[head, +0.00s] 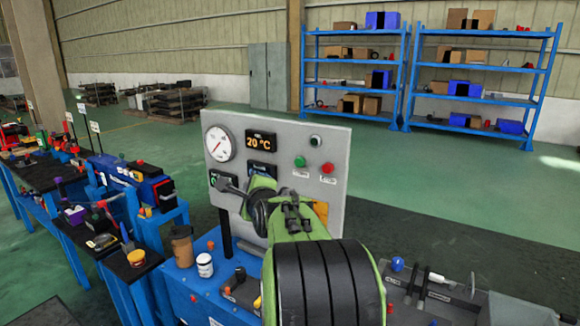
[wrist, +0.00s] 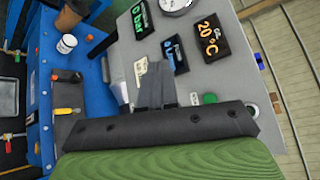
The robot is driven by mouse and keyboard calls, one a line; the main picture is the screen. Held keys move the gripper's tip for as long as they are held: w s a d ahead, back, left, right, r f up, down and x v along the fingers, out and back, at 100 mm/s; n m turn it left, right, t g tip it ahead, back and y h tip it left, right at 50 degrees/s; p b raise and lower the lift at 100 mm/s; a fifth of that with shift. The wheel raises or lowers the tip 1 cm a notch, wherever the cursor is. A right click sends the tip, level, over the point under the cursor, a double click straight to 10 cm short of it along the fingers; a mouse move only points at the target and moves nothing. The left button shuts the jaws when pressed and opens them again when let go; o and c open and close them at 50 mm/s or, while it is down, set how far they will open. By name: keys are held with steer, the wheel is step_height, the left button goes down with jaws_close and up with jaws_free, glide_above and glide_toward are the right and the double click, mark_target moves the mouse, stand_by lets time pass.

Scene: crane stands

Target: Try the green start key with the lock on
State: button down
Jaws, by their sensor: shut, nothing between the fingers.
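The green start key (head: 300,161) is a round green button on the grey control panel (head: 345,150), left of a red button (head: 327,168). The green key also shows in the wrist view (wrist: 208,98), to the right of the fingers. My gripper (head: 226,184) is shut and empty in front of the panel's lower left, apart from the green key. In the wrist view its fingers (wrist: 157,72) lie together over the panel near the displays. I cannot make out a lock; a yellow plate (head: 321,211) on the panel is partly hidden by my arm.
The panel carries a dial gauge (head: 219,143), a 20 °C display (head: 261,141) and a black round knob (head: 316,141). A brown cup (head: 182,246) and a white jar (head: 205,265) stand on the blue stand below. Blue shelves (head: 355,65) are far behind.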

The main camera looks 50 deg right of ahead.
mark_target(300, 162)
steer(key=s+d+m+h, duration=0.2)
steer(key=d+m, duration=0.2)
steer(key=d, duration=0.3)
steer(key=shift+d+r+m, duration=0.15)
steer(key=shift+m, duration=0.25)
steer(key=shift+w+d+p, duration=0.2)
steer(key=shift+d+p, duration=0.9)
steer(key=shift+d, duration=1.1)
steer(key=shift+w+d+p, duration=0.2)
steer(key=shift+d+p, duration=0.9)
steer(key=shift+d, duration=1.1)
steer(key=shift+d, duration=0.1)
steer(key=shift+d+p, duration=0.3)
steer(key=shift+d, duration=0.05)
